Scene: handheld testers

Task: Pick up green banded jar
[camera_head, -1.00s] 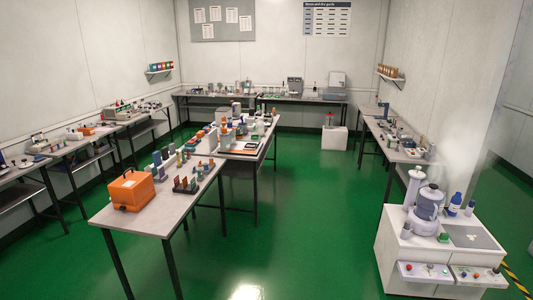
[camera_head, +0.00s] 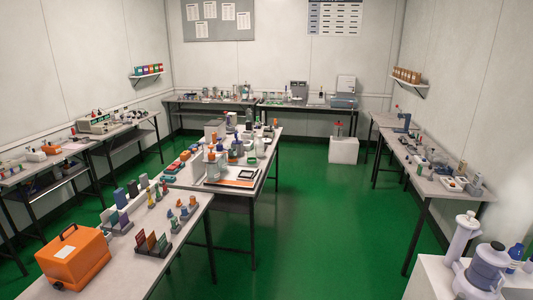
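I cannot pick out a green banded jar for certain. Small jars or boxes in several colours, green among them, stand in a row on the left wall shelf (camera_head: 146,75); they are too small to tell bands. Several bottles and jars, including a grey-green bottle (camera_head: 249,118), stand on the centre table (camera_head: 262,153), also too small to tell. Neither of my grippers shows in the head view.
An orange case (camera_head: 74,258) sits on the near table (camera_head: 185,222). Benches line the left, back and right walls. A white cabinet with a purple-banded vessel (camera_head: 487,265) is at the lower right. Green floor (camera_head: 320,235) is clear between the centre table and right bench.

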